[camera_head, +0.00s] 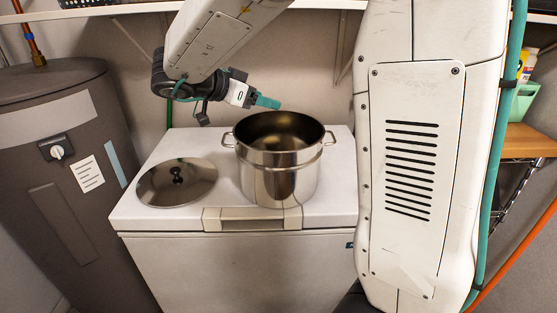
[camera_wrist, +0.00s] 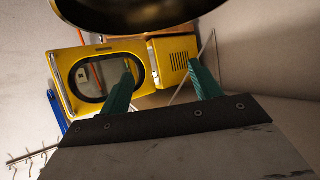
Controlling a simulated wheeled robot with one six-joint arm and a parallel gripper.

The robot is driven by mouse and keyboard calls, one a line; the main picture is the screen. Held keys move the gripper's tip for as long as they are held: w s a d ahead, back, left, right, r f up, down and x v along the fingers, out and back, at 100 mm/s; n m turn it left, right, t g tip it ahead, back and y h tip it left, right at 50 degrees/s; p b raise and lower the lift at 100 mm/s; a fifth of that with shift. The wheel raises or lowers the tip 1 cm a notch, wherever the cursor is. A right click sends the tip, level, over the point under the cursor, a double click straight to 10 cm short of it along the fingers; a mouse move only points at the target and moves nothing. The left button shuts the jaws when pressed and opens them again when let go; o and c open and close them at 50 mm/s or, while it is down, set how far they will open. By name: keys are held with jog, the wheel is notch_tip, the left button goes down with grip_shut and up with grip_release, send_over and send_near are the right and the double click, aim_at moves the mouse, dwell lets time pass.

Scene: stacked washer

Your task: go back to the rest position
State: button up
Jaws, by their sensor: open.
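My gripper (camera_head: 266,101) is in the head view, above the back of the white chest and just over the far left rim of a steel pot. In the wrist view my gripper (camera_wrist: 163,85) shows two green fingers spread apart with nothing between them. The steel pot (camera_head: 279,165) stands upright on the chest, open at the top, with side handles. Its lid (camera_head: 177,182) lies on the chest to the left of the pot, black knob up. A dark rounded rim, possibly the pot's, crosses the top of the wrist view.
The white chest (camera_head: 240,270) has a bare strip behind the lid. A grey tank (camera_head: 60,190) stands at the left. A shelf (camera_head: 110,9) runs above my arm. In the wrist view, a yellow device (camera_wrist: 80,75) with a dark oval window shows behind my fingers. A wooden shelf (camera_head: 528,141) is at the right.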

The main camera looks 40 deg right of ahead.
jog(key=shift+a+r, duration=0.2)
jog(key=shift+a, duration=0.2)
